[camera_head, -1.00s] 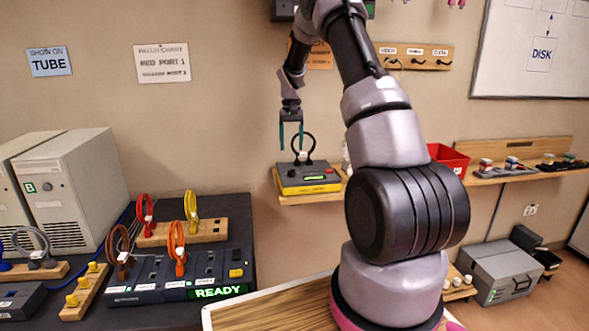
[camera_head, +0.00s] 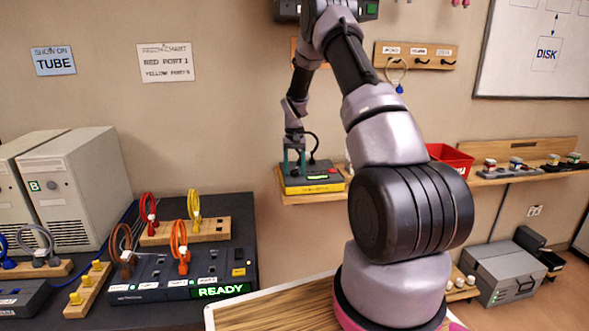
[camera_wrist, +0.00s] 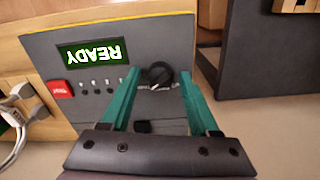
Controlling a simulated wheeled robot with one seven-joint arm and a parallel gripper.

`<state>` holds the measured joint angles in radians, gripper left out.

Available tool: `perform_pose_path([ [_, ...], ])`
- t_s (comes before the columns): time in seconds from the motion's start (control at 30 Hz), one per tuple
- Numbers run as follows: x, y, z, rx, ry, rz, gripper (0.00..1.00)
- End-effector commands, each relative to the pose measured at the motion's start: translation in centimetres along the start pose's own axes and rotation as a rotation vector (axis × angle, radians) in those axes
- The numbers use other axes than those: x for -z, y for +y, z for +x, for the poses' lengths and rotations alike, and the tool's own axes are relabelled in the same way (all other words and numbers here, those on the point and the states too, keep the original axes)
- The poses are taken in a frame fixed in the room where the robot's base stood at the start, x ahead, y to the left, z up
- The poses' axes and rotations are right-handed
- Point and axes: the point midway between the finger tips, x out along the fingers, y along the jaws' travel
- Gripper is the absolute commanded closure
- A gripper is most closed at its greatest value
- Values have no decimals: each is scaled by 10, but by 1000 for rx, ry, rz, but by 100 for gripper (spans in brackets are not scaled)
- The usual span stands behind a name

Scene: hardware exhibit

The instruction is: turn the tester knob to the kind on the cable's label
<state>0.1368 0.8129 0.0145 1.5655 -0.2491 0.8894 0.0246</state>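The tester (camera_head: 335,183), a dark box with a yellow edge, sits on a wall shelf. In the wrist view its panel (camera_wrist: 165,40) has a lit READY display (camera_wrist: 91,53), a red button (camera_wrist: 60,89) and a row of small marks. The black round knob (camera_wrist: 158,74) is between the teal fingertips of my gripper (camera_wrist: 158,82). The fingers look apart, with small gaps beside the knob. In the head view my gripper (camera_head: 294,165) is down at the tester's left part. A dark cable loop (camera_head: 314,143) rises behind it; its label is not readable.
A grey cable end (camera_wrist: 14,118) with a white tag shows at the wrist view's left edge. A red bin (camera_head: 452,157) stands right of the tester. A hook board (camera_head: 416,56) hangs above, with a blue-ended cable (camera_head: 400,88). A ready-lit panel (camera_head: 220,291) is at lower left.

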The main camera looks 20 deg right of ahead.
Motion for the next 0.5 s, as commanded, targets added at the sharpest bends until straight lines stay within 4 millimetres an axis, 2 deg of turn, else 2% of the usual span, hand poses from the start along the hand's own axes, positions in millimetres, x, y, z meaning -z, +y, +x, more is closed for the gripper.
perform_pose_path([
  [0.03,0,0,0,0,0,0,62],
  [0.13,0,0,0,0,0,0,100],
  [0.5,0,0,0,1,0,-44,100],
])
